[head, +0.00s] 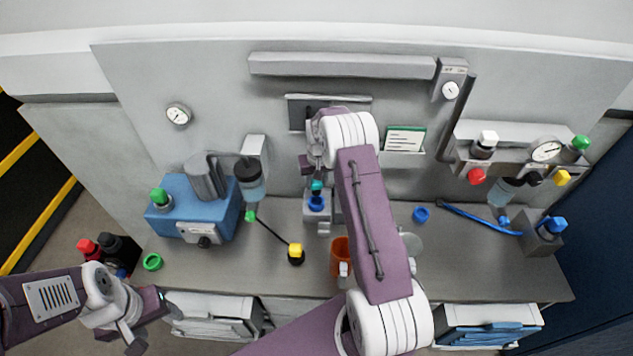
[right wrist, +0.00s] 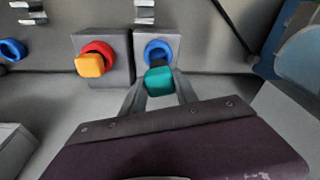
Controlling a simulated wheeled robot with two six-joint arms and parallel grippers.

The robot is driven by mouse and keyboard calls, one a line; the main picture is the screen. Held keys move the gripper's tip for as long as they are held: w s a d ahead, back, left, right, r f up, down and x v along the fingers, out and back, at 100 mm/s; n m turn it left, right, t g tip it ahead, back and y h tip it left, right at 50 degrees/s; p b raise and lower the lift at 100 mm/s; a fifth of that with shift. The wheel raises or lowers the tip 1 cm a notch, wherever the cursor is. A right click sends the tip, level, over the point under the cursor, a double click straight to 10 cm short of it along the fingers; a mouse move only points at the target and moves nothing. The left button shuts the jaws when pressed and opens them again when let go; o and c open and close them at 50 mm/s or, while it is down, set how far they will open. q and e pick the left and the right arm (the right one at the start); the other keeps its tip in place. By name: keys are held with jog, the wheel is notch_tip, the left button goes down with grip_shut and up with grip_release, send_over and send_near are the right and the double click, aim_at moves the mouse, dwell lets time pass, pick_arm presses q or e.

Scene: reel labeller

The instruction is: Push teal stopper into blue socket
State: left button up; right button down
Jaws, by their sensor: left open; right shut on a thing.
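The teal stopper (head: 317,185) is a small block held by my right gripper (head: 316,178), just above the blue socket (head: 316,203) in the head view. In the right wrist view the stopper (right wrist: 159,81) sits between the fingers of my right gripper (right wrist: 160,96), which is shut on it. A dark part of the stopper overlaps the ring of the blue socket (right wrist: 158,49); I cannot tell whether it is inside. The socket is on a grey block. My left gripper (head: 150,322) is open and empty at the lower left, off the bench.
An orange stopper (right wrist: 90,65) stands in a red socket (right wrist: 98,48) on a block beside the blue one. A loose blue ring (head: 421,214), a blue machine (head: 190,205) and an orange cup (head: 339,255) are on the bench. My right arm covers the middle.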

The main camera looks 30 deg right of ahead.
aim_at(316, 195)
jog(key=shift+f, duration=0.1)
jog(key=shift+f+b, duration=2.3)
jog(key=shift+f, duration=0.9)
jog(key=shift+s+f+b, duration=0.1)
jog(key=shift+f+b, duration=0.25)
jog(key=shift+f, duration=0.05)
jog(key=c, duration=0.9)
grip_release()
jog(key=shift+o, duration=0.2)
jog(key=r, duration=0.3)
jog(key=r+b, duration=0.1)
jog(key=r, duration=0.2)
jog(key=s+r, duration=0.1)
jog(key=r, duration=0.2)
jog(key=shift+s+a, duration=0.1)
jog(key=shift+a, duration=0.1)
